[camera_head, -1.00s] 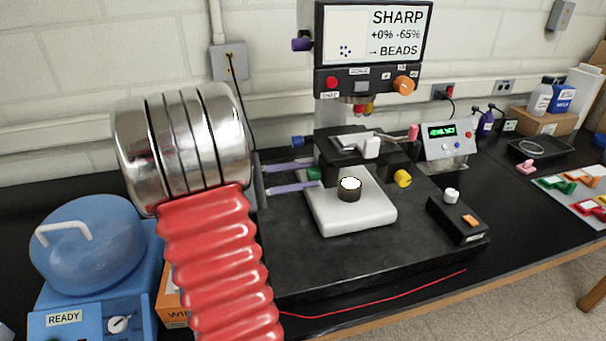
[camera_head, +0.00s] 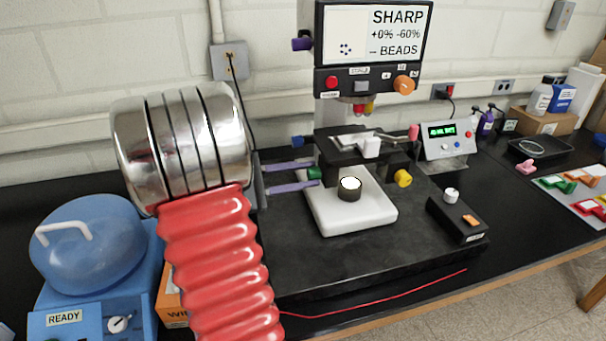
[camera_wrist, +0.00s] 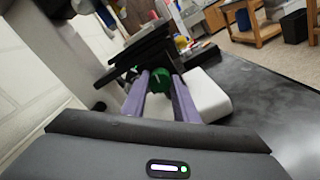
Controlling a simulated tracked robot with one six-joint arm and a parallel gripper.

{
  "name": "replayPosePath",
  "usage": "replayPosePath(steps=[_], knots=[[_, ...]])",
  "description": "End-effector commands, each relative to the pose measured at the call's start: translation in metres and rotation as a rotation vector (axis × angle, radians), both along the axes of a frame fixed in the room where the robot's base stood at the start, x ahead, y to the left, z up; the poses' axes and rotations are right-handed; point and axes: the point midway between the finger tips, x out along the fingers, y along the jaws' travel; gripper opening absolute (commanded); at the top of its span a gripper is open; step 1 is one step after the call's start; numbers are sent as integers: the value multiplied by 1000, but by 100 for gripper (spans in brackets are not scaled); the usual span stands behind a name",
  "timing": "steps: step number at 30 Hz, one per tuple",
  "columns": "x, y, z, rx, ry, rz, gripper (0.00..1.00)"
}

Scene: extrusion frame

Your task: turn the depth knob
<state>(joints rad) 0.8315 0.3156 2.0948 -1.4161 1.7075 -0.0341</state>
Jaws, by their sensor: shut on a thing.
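A dark microscope with a screen (camera_head: 373,33) stands on a black base. The screen reads "SHARP", "+0% -60%" and "BEADS". A green knob (camera_head: 314,173) sits low on its left side. It also shows in the wrist view (camera_wrist: 161,81). My gripper (camera_head: 308,177) comes from the left with two purple fingers. In the wrist view my gripper (camera_wrist: 160,76) has one fingertip on each side of the green knob and is shut on it. I cannot read a label naming this knob as depth.
A blue knob (camera_head: 298,141) and the dark stage (camera_head: 345,154) lie just above my fingers. A white block with a lit round top (camera_head: 351,213) is to the right. A control box (camera_head: 458,218) stands at the base's right edge. A blue centrifuge (camera_head: 90,250) stands at left.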

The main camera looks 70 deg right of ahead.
Motion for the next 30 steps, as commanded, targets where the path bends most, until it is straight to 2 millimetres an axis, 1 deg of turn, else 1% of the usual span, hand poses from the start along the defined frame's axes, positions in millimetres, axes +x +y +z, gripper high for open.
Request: replayPosePath(steps=[1,8,14,20,30], knots=[[1,0,3,-4,4,-1,4],[1,0,4,24,22,0,4],[1,0,4,87,58,1,4],[2,0,4,210,131,2,4],[3,-1,4,483,293,2,4]])
